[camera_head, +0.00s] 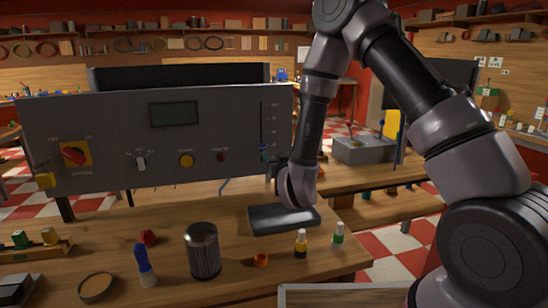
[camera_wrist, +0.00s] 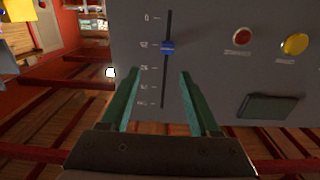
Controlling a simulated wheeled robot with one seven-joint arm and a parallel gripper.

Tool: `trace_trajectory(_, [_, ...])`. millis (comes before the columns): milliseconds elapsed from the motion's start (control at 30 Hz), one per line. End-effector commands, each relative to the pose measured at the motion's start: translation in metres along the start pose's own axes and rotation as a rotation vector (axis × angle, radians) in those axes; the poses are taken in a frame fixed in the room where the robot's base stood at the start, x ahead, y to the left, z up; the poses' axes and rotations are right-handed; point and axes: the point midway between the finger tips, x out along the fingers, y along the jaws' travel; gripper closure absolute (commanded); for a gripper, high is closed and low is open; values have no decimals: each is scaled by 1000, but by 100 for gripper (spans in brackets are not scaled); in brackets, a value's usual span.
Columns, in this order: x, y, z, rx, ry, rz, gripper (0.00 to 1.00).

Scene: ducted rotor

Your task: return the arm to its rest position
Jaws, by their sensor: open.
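My arm reaches down from the top right of the head view. My gripper is partly hidden behind my wrist there, close to the right end of the grey control panel (camera_head: 110,120). In the wrist view my gripper (camera_wrist: 160,76) shows two green fingers spread wide with nothing between them. The panel (camera_wrist: 215,80) appears upside down beyond the fingers. A slider with a blue knob (camera_wrist: 168,47) lies ahead of the fingertips, and the knob looks apart from both. In the head view the blue knob (camera_head: 264,147) sits low on its track.
The panel also carries a red rotary switch (camera_head: 74,154), a yellow button (camera_head: 186,160) and a display (camera_head: 173,114). On the wooden bench (camera_head: 120,220), a dark tray (camera_head: 284,220) lies below my wrist. A ribbed metal cylinder (camera_head: 204,252) and small bottles (camera_head: 301,243) stand nearby.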

Motion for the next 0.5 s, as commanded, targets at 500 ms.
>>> trace_trajectory(500, [-22,121,-155,316,-307,150,38])
